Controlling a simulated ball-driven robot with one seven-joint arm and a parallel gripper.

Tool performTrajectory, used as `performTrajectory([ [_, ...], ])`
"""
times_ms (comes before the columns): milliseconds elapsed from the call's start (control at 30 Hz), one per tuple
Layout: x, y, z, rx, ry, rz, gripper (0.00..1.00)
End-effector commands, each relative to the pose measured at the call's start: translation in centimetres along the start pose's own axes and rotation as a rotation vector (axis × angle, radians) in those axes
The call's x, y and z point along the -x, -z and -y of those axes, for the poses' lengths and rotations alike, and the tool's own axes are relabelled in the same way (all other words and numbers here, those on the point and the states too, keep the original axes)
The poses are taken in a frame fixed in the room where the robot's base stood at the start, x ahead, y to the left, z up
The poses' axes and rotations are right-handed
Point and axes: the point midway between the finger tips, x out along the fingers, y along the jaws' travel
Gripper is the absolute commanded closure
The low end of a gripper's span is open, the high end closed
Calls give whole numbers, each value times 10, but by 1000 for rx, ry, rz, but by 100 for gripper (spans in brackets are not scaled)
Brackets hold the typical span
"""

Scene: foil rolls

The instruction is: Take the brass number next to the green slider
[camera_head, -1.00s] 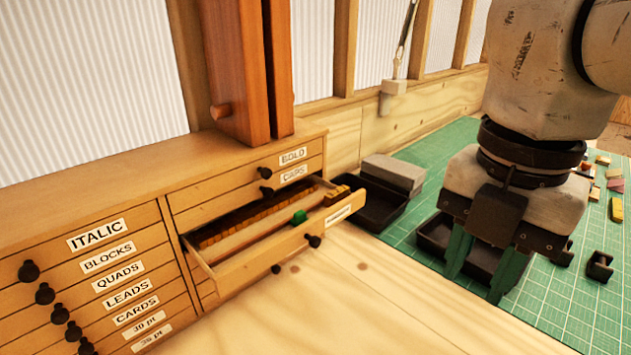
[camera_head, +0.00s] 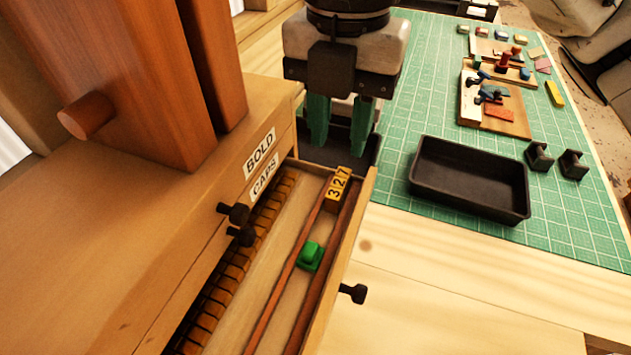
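A drawer (camera_head: 285,318) stands open in the wooden cabinet. Inside it, a small green slider (camera_head: 311,256) sits on a lengthwise rail. Farther along the same channel, at the far end, yellow brass number blocks (camera_head: 338,187) read 3, 2 and 7. The 3 is the closest of them to the slider, with a clear gap between. My gripper (camera_head: 341,142) points down just beyond the number blocks, around the drawer's far end. Its two green fingers are apart, with nothing seen between them. I cannot tell its exact height above the drawer.
A black tray (camera_head: 470,181) lies on the green cutting mat (camera_head: 580,215), beside two small black blocks. Another dark tray is partly hidden behind my fingers. Wooden fixtures (camera_head: 492,100) stand farther back.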

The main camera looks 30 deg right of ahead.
Motion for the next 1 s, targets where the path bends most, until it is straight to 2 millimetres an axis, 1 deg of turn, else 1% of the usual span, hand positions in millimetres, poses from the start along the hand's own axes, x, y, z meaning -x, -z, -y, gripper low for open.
performTrajectory([
  [33, -9, 0, 1, -1, 1, -2, 66],
  [100, -20, 1, 1, 1, 0, -3, 66],
  [200, -34, 0, 0, 0, 1, -3, 66],
  [467, -52, 2, -1, 1, -1, -2, 66],
  [700, -86, 5, -2, 0, 1, -3, 66],
  [833, -96, 5, -3, 0, -1, -2, 66],
  [1000, -97, 5, -3, 0, -2, -1, 66],
])
